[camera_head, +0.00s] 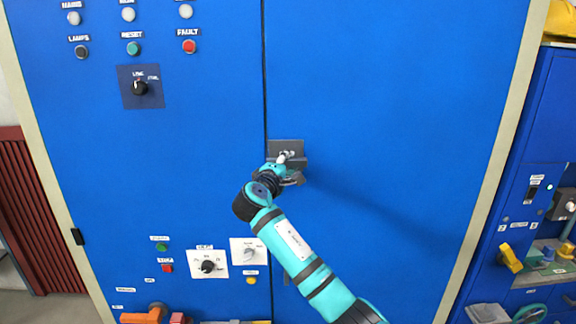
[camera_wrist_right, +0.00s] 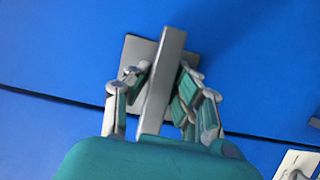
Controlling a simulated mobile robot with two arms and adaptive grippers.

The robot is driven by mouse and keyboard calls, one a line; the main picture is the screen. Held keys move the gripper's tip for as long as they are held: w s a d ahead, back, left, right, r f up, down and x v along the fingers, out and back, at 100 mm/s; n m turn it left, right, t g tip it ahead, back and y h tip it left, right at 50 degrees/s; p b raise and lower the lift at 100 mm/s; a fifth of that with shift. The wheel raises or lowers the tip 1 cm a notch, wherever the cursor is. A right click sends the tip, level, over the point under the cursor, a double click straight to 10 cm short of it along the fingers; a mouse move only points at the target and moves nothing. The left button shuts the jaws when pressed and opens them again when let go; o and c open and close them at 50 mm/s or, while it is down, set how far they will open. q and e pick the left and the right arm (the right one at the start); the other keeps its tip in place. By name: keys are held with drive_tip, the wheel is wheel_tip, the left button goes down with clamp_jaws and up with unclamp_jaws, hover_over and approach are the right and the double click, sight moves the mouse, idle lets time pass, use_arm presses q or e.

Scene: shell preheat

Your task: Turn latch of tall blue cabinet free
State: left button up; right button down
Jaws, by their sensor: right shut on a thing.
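The tall blue cabinet (camera_head: 390,90) fills most of the head view, with a vertical seam between its two doors. Its latch has a grey plate (camera_head: 287,145) near this seam, at mid-height. In the right wrist view the latch handle (camera_wrist_right: 166,70) is a flat grey bar, standing out from the plate (camera_wrist_right: 134,50) and slightly tilted in the picture. My right gripper (camera_head: 288,160) is at the latch. In the wrist view its fingers (camera_wrist_right: 160,80) lie on both sides of the bar, shut on it. My gripper and wrist partly hide the latch in the head view. My left gripper is not in view.
Switches and lamps cover the left door, with a black rotary knob (camera_head: 141,88) and lower dials (camera_head: 208,265). Orange items (camera_head: 145,316) lie at the bottom left. The right door's face is clear.

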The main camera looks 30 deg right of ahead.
drive_tip(key=c, duration=1.2)
unclamp_jaws()
drive_tip(key=shift+o, duration=0.2)
drive_tip(key=v, duration=1.2)
drive_tip(key=shift+f, duration=0.1)
